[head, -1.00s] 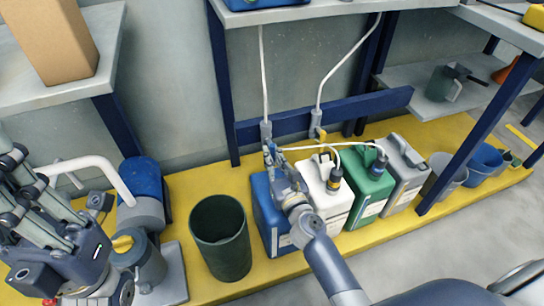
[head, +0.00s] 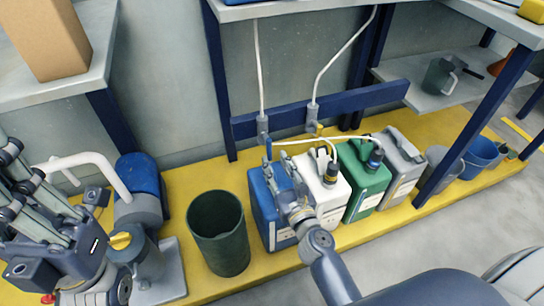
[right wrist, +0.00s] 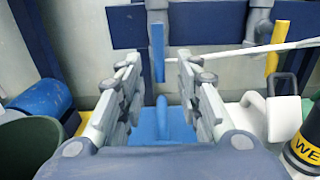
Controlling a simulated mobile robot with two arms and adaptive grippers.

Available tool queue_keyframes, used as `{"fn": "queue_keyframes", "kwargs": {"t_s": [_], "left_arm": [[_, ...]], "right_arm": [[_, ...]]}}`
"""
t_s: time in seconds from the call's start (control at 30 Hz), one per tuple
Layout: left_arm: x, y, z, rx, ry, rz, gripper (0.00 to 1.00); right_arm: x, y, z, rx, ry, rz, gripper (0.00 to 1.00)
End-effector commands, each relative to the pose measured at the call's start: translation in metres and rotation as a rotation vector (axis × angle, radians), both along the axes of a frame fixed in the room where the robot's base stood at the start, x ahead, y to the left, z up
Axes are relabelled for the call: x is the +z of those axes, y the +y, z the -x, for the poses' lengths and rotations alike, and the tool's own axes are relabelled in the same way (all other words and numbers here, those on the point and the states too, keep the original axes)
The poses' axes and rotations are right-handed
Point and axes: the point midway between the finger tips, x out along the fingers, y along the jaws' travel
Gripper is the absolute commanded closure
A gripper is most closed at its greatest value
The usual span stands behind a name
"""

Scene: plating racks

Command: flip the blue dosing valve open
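The blue dosing valve handle (head: 268,150) hangs straight down from a grey valve body (head: 263,127) on the blue rail. In the right wrist view the blue handle (right wrist: 157,50) is upright in the picture, beyond and between my fingertips, not touching them. My right gripper (head: 282,172) is open and empty, below and in front of the handle, over the blue canister (head: 262,205). Both fingers stand apart in the right wrist view (right wrist: 160,62). My left gripper (head: 24,162) is at the far left, its fingers apart and empty, away from the valve.
A second valve with a yellow handle (head: 318,129) is to the right. White (head: 330,190), green (head: 366,180) and grey (head: 402,165) canisters stand beside the blue one. A dark green bin (head: 220,240) and a pump (head: 142,200) stand left. White hoses run overhead and across.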

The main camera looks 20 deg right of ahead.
Motion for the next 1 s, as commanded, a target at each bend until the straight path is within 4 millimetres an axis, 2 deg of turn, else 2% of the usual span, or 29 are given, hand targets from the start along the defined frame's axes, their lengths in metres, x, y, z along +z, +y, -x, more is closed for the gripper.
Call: {"fn": "queue_keyframes", "kwargs": {"t_s": [0.2,0.8,0.9,1.0], "left_arm": [[0.000,0.000,0.000,0.000,0.000,0.001,1.00],[0.000,0.000,0.000,0.000,0.001,0.002,1.00],[0.000,0.000,0.000,-0.001,0.004,0.002,1.00],[0.000,0.000,0.000,0.000,0.010,0.002,1.00]], "right_arm": [[0.000,-0.001,0.018,-0.001,0.001,-0.002,0.68],[0.001,-0.001,0.020,-0.001,-0.001,0.007,0.68],[0.007,-0.004,0.019,-0.016,-0.008,0.079,0.68],[0.025,-0.012,0.019,-0.056,-0.030,0.264,0.68]]}}
